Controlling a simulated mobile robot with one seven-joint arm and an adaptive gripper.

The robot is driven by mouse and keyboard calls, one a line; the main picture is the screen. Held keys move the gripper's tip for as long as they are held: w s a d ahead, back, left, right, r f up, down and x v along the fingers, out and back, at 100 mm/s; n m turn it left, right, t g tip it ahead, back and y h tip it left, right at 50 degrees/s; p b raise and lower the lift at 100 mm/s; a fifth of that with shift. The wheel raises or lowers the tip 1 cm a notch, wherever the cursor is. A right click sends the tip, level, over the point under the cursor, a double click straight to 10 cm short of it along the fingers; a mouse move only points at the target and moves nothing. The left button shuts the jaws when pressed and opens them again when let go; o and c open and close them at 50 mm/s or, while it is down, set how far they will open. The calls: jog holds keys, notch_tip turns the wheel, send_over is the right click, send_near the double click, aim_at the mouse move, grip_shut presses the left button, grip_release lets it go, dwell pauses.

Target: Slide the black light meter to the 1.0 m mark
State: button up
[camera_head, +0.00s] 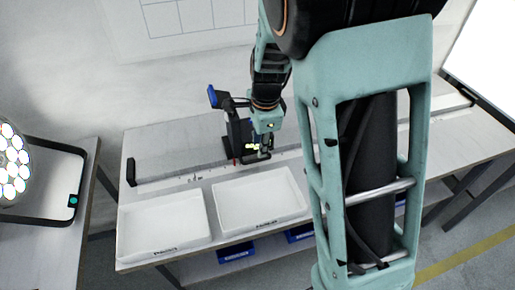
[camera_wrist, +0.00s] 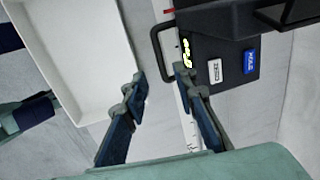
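The black light meter (camera_head: 238,138) stands on the long bench rail, with a blue part on its upper left. In the wrist view its black body (camera_wrist: 222,48) shows a white button marked ZERO, a blue button and a small lit display. A black loop handle (camera_wrist: 156,48) sticks out from its side. My gripper (camera_wrist: 162,78) is open and empty, its fingers spread on either side of the handle's near end in the picture. In the head view my gripper (camera_head: 262,152) is at the meter's right side; contact cannot be told.
A scale strip (camera_wrist: 187,130) runs along the rail. Two white trays, a left one (camera_head: 165,226) and a right one (camera_head: 258,200), sit along the bench front. A black end stop (camera_head: 131,172) stands at the rail's left. A lit par can (camera_head: 14,165) is on the left table.

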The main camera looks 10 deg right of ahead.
aim_at(259, 160)
jog(key=f, duration=0.3)
jog(key=w+f+b, duration=0.1)
jog(key=f, duration=0.2)
jog(key=shift+w+a+f, duration=0.1)
jog(key=shift+f, duration=0.1)
grip_shut()
